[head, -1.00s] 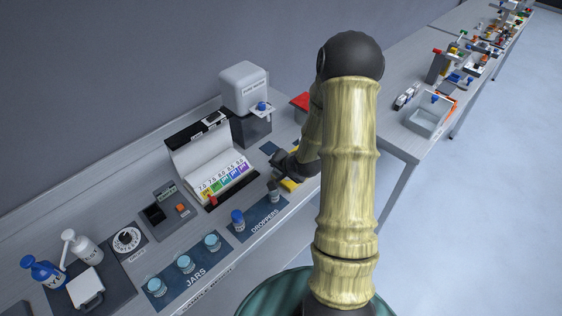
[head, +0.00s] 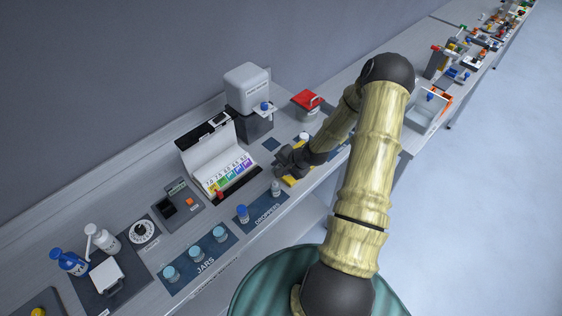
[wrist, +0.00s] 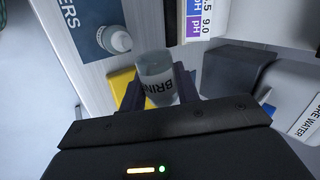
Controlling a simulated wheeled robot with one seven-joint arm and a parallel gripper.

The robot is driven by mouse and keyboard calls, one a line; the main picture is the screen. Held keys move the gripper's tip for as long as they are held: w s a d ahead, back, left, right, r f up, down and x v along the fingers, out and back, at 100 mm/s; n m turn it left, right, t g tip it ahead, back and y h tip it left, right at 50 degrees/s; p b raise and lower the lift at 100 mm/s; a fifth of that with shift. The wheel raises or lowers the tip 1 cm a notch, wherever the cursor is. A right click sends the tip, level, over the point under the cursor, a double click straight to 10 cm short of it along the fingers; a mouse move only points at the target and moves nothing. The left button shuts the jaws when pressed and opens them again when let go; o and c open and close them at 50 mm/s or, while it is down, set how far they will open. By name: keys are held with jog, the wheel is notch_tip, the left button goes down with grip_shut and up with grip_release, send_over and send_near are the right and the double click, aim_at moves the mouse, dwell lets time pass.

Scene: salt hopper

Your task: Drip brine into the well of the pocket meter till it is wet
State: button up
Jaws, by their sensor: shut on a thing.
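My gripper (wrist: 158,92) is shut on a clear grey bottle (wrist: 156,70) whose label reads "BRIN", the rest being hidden. In the head view my gripper (head: 284,164) is low over the bench, right of the pH chart, and the bottle is not clear there. A yellow thing (head: 290,181) lies beside and partly under my gripper; it also shows behind the left finger in the wrist view (wrist: 121,82). I cannot tell if it is the pocket meter. No well is visible.
The droppers mat (head: 262,214) holds a blue-capped bottle (head: 242,213) and a pale-capped one (head: 276,188). The jars mat (head: 200,258) is left of it. The pH chart stand (head: 220,165), the white dispenser (head: 247,90) and a red-lidded container (head: 306,106) stand behind.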

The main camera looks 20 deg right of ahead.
jog(key=shift+r+y+p, duration=0.3)
jog(key=shift+p, duration=0.5)
jog(key=m+y+p, duration=0.1)
jog(key=p, duration=0.2)
jog(key=shift+d+r+g, duration=0.15)
jog(key=shift+g, duration=0.25)
jog(key=shift+y, duration=0.7)
jog(key=shift+w+m+g, duration=0.1)
jog(key=shift+m+g, duration=0.2)
jog(key=shift+r+y, duration=0.15)
jog(key=shift+y, duration=0.35)
dwell(0.8)
